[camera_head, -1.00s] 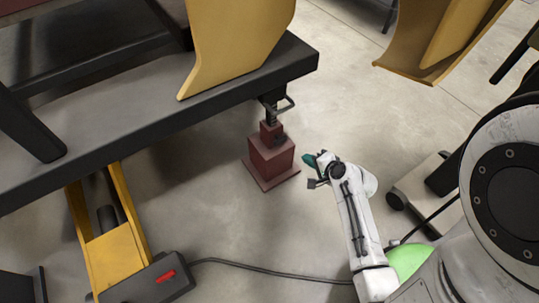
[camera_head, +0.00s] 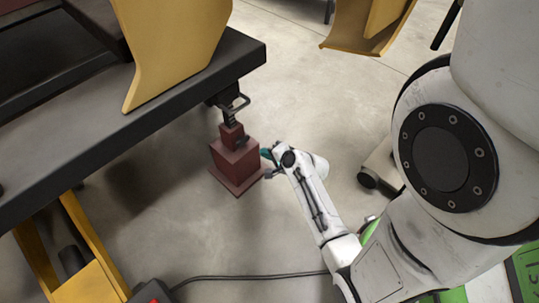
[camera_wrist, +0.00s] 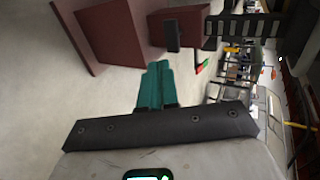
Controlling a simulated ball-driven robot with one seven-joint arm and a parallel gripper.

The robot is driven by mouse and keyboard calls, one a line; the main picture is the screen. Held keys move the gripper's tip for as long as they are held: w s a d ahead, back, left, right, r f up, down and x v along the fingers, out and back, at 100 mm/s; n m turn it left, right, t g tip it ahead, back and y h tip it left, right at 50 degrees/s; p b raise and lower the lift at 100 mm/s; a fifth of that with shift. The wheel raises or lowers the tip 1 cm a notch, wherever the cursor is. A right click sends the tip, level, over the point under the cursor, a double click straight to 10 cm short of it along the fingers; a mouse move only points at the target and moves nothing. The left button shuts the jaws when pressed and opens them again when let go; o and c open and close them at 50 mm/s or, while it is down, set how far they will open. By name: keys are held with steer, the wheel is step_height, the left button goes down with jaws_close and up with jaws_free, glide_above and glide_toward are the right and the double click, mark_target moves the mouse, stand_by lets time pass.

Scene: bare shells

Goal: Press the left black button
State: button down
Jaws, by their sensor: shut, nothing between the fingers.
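A dark red stepped block (camera_head: 236,160) stands on a flat red plate on the floor. It also shows at the top of the wrist view (camera_wrist: 157,22). A small black block, possibly a button (camera_wrist: 173,36), sticks out from its face in the wrist view; I cannot tell whether it is the left one. I make out no second button. My gripper (camera_head: 265,154) is just right of the red block in the head view. Its teal fingers (camera_wrist: 156,85) are shut and empty, below the black block in the wrist view. I cannot tell whether they touch the red block.
A black cable (camera_head: 240,276) crosses the floor. Concrete floor is clear right of the block (camera_head: 310,100).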

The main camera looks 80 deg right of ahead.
mark_target(244, 142)
steer(key=b+x, duration=0.1)
steer(key=x, duration=0.1)
steer(key=b+x, duration=0.1)
steer(key=x, duration=0.2)
steer(key=r+b+x, duration=0.1)
steer(key=x, duration=0.2)
steer(key=shift+w+d, duration=0.3)
steer(key=shift+w, duration=0.1)
steer(key=shift+w+d+r, duration=0.1)
steer(key=shift+w+d, duration=0.1)
steer(key=shift+w, duration=0.2)
steer(key=shift+w, duration=0.1)
